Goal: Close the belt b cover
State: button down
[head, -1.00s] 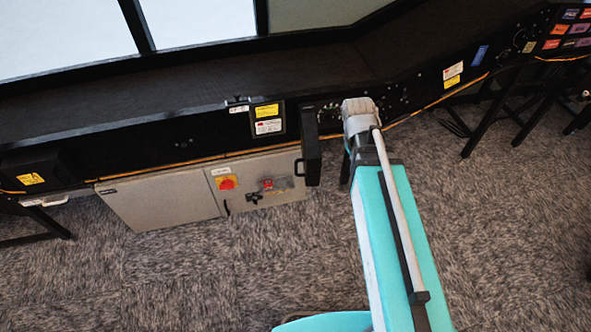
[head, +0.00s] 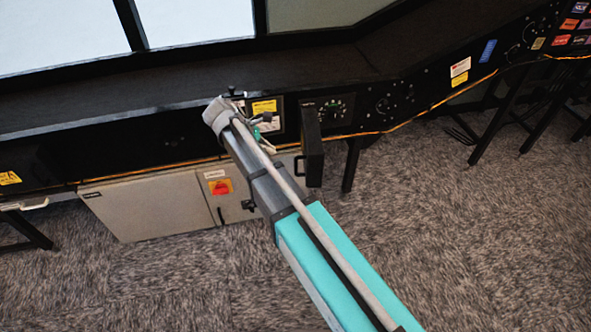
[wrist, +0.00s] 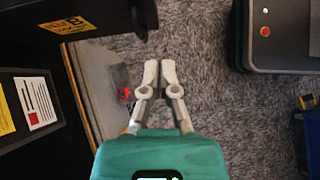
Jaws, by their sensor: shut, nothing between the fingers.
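The belt b cover (head: 312,146) is a black hinged door with a dark handle, standing open and jutting out from the sorter's side. In the wrist view a black panel with a yellow label (wrist: 67,25) and a handle shows at the top; it looks like this cover. My gripper (wrist: 160,64) is shut and empty, its pale fingertips together, below and apart from that panel in the picture. In the head view the wrist is left of the cover, in front of the labelled panel; the fingers are mostly hidden by my arm.
A control panel with small knobs (head: 333,108) sits behind the cover. A grey cabinet (head: 150,205) with a red-and-yellow switch (head: 220,187) is below the sorter. Black support legs (head: 350,168) stand to the right. Carpet in front is open.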

jog(key=shift+a+f+n, duration=0.1)
jog(key=shift+a+n, duration=0.3)
jog(key=shift+a, duration=0.55)
jog(key=shift+f, duration=0.1)
jog(key=w+d+f+b, duration=0.1)
jog(key=d+f+b, duration=0.6)
jog(key=d, duration=0.4)
jog(key=shift+w, duration=0.1)
